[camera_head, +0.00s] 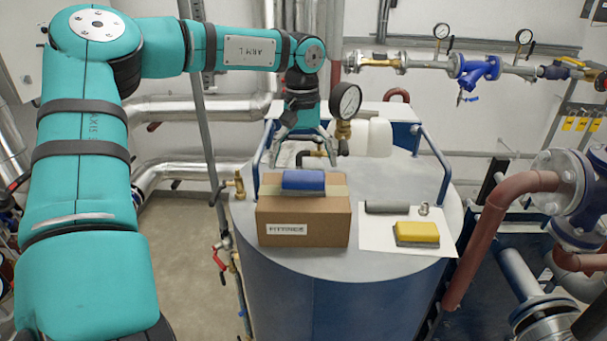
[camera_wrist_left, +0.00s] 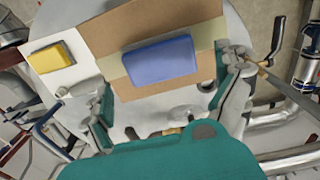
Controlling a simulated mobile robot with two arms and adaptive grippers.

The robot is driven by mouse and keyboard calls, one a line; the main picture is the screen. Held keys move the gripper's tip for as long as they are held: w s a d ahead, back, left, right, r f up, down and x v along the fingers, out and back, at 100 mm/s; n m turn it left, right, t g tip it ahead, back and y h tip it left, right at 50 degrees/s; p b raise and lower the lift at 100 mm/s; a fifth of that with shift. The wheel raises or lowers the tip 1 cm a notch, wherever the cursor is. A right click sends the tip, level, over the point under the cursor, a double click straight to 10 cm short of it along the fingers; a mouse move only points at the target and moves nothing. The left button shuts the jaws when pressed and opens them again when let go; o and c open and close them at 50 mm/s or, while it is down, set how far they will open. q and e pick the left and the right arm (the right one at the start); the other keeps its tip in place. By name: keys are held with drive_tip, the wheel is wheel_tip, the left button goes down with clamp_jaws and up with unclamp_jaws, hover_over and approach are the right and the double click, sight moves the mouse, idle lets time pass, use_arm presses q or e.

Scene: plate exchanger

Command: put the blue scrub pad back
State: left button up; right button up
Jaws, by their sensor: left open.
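The blue scrub pad (camera_head: 303,180) lies on top of a cardboard box (camera_head: 312,222) labelled "FITTINGS", across its tape strip. It also shows in the left wrist view (camera_wrist_left: 160,59). My left gripper (camera_head: 304,157) is open and empty, pointing down just behind and above the pad. In the left wrist view its two fingers (camera_wrist_left: 163,88) are spread to either side of the pad, apart from it. A white sheet (camera_head: 375,238) lies right of the box on the round tank top. A yellow scrub pad (camera_head: 416,232) sits on it. My right gripper is out of view.
A dark grey cylindrical piece (camera_head: 387,207) and a small metal fitting (camera_head: 424,209) are at the sheet's back edge. A pressure gauge (camera_head: 346,101) stands close beside my left gripper. Blue handrails (camera_head: 436,155) flank the tank top (camera_head: 345,268); its front rim is clear.

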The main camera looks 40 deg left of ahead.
sight(303, 176)
use_arm(q)
wheel_tip(303, 176, up, 8)
drive_tip(key=b, duration=0.1)
drive_tip(key=shift+r+b, duration=0.25)
drive_tip(key=shift+b, duration=0.15)
